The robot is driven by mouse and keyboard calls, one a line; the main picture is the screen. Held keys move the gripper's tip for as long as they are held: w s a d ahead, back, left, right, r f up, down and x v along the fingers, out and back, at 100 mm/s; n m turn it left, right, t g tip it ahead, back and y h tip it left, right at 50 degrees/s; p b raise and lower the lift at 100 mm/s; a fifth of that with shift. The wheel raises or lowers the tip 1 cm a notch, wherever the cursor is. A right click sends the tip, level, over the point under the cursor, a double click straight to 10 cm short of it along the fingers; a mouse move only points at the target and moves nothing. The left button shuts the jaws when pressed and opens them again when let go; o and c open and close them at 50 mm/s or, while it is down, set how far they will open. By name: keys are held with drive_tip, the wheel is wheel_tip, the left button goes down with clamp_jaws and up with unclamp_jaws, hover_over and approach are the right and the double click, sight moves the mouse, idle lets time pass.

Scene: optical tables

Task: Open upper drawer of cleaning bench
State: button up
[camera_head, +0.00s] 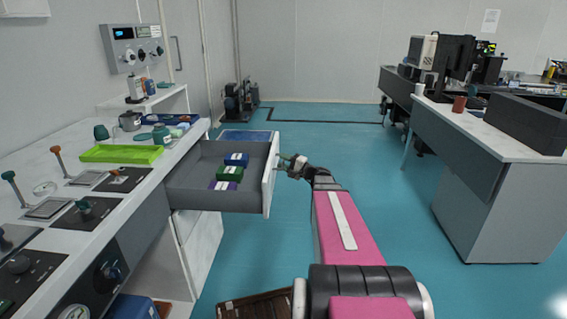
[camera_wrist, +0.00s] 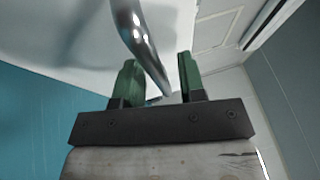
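The upper drawer (camera_head: 215,198) of the cleaning bench (camera_head: 136,178) is pulled well out, its inside showing. Blue, green and purple small boxes (camera_head: 230,173) lie in it. My gripper (camera_head: 287,162) is at the outer side of the drawer's white front (camera_head: 270,180). In the wrist view, the shiny curved metal handle (camera_wrist: 140,40) runs down between the two green fingertips of my gripper (camera_wrist: 158,75). The fingers stand apart with a gap around the handle, so my gripper looks open. The handle's lower end is partly hidden by the gripper.
A light green tray (camera_head: 120,154) and several knobs and bottles stand on the bench top. A brown crate (camera_head: 255,305) lies on the floor near the front. A desk (camera_head: 490,145) stands to the right. Blue-green floor between is clear.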

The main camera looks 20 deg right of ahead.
drive_tip(key=v, duration=1.1)
drive_tip(key=shift+w, duration=0.1)
idle(0.4)
